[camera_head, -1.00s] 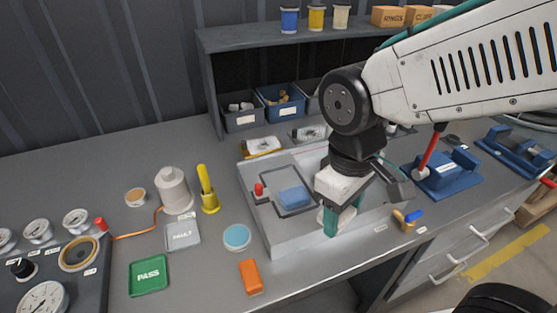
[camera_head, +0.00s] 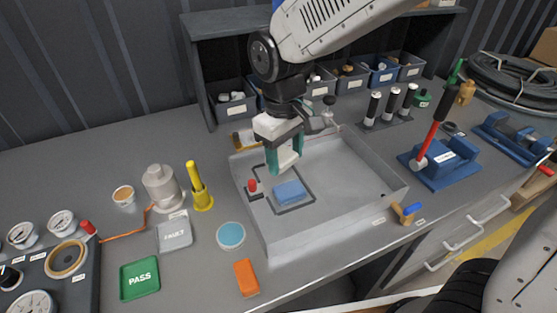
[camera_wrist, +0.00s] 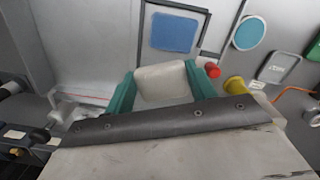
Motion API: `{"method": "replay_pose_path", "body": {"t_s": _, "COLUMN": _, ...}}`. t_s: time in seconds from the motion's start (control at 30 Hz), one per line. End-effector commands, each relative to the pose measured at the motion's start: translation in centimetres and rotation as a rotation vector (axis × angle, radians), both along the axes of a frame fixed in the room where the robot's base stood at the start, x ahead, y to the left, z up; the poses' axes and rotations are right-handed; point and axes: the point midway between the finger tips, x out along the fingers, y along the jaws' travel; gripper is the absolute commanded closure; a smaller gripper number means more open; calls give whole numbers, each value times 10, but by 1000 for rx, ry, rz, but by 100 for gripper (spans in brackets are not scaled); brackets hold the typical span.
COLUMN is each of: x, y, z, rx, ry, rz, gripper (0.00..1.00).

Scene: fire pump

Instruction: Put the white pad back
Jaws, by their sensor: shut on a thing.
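My gripper (camera_head: 284,160) has green fingers and hangs over the back left part of the grey tray (camera_head: 345,165). In the wrist view its fingers (camera_wrist: 160,88) are shut on the white pad (camera_wrist: 162,83), which shows as a pale block between them. In the head view the pad is mostly hidden by the fingers. A blue pad (camera_head: 289,192) lies in a dark outlined square inside the tray, just below and in front of my gripper. It also shows in the wrist view (camera_wrist: 174,32). A red knob (camera_head: 252,185) stands left of the blue pad.
A blue round disc (camera_head: 231,235) and an orange block (camera_head: 246,277) lie left of the tray. A yellow post (camera_head: 199,188) stands near the tray's left side. Bins (camera_head: 235,104) stand behind. The tray's right half is clear.

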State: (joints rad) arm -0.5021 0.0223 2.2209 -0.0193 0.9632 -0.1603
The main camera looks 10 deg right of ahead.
Motion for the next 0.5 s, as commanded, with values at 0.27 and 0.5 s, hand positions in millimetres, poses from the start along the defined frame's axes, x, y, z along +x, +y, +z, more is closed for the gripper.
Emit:
{"method": "replay_pose_path", "body": {"t_s": 0.27, "x": 20, "y": 12, "z": -2, "rx": 0, "ry": 0, "rz": 0, "gripper": 70}}
{"method": "replay_pose_path", "body": {"t_s": 0.5, "x": 20, "y": 12, "z": -36, "rx": -2, "ry": 4, "rz": 0, "gripper": 70}}
